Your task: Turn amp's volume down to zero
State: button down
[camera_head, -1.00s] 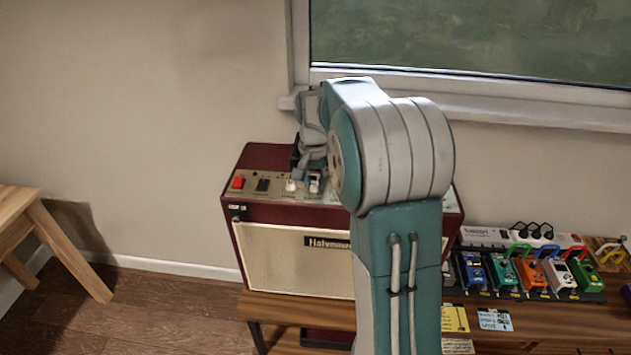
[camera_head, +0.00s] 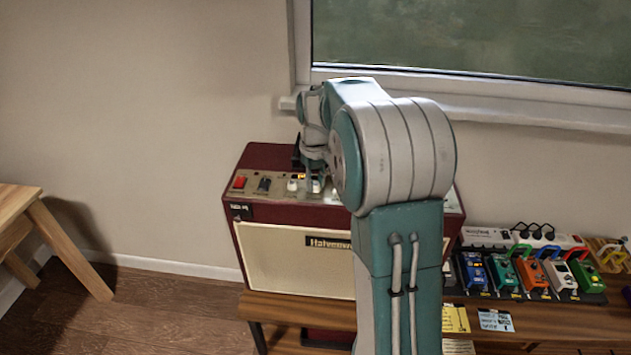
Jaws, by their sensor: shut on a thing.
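The amp (camera_head: 293,258) is a dark red box with a cream grille, standing on a wooden bench. Its top panel carries a red switch (camera_head: 239,182), a dark switch (camera_head: 264,184) and white knobs, one of them a white knob (camera_head: 292,185) left of my gripper. My gripper (camera_head: 315,183) points down onto the panel and is shut on another white knob just right of that one. The fingertips are small in view, and my arm hides the right part of the panel. I cannot read which knob is the volume.
Several coloured pedals (camera_head: 530,275) and a white power strip (camera_head: 520,236) sit right of the amp. Yellow (camera_head: 455,318) and pale blue (camera_head: 495,320) notes lie on the bench (camera_head: 290,308). A wooden table (camera_head: 25,215) stands at the left. A window is behind.

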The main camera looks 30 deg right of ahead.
jog(key=shift+s+f+n, duration=0.15)
jog(key=shift+n, duration=0.35)
jog(key=c, duration=0.5)
grip_release()
